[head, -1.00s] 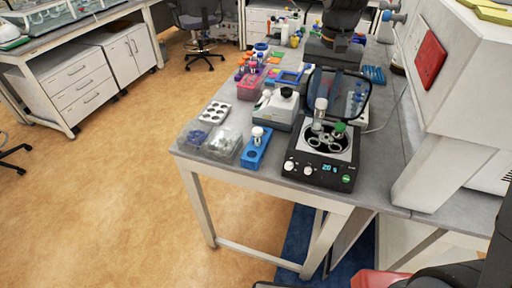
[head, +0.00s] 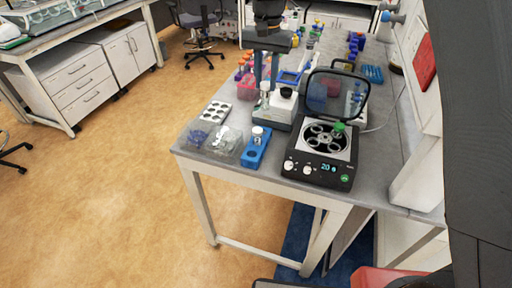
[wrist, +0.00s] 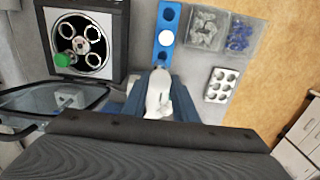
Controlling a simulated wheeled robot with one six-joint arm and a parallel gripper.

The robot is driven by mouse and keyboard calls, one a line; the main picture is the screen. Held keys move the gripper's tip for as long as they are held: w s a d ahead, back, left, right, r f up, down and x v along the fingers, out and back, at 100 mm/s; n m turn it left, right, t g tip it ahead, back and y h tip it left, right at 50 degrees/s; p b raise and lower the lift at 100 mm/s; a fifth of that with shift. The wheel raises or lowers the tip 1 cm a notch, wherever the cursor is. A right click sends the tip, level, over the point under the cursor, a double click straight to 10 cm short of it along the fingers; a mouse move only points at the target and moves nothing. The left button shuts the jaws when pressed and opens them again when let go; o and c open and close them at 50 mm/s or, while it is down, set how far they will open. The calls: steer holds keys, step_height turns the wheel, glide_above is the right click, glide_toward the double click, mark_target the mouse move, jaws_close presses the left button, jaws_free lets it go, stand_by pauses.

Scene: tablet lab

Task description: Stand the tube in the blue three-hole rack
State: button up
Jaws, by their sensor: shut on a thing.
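My gripper (head: 265,84) is shut on a tube (head: 264,98) with a whitish cap. It holds the tube upright above the bench, behind the blue rack. In the wrist view the fingers (wrist: 160,82) close around a pale shape, and the tube's lower end is hard to make out. The blue three-hole rack (head: 248,160) stands at the bench's front edge; it also shows in the wrist view (wrist: 166,25). Its middle hole holds another white-capped tube (head: 257,132). The near hole and the far hole look empty in the wrist view.
The open centrifuge (head: 318,172) stands right of the rack, a green-capped tube (head: 339,127) in its rotor and its lid (head: 338,92) raised. Clear bins (head: 222,141) and a white multi-well block (head: 216,111) lie left. A white device (head: 281,107) stands behind the rack.

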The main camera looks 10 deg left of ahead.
steer(key=shift+w+a, duration=0.2)
steer(key=shift+a, duration=0.15)
steer(key=b, duration=0.1)
glide_above(263, 107)
steer(key=w, duration=0.2)
steer(key=shift+s+f, duration=0.15)
steer(key=shift+f, duration=0.9)
steer(key=shift+s+f, duration=0.1)
steer(key=shift+f, duration=0.95)
steer(key=shift+f+b, duration=1)
steer(key=shift+f, duration=1.15)
steer(key=shift+f, duration=0.2)
steer(key=shift+f, duration=0.3)
steer(key=shift+f, duration=0.15)
steer(key=shift+f+b, duration=0.3)
steer(key=shift+f, duration=0.05)
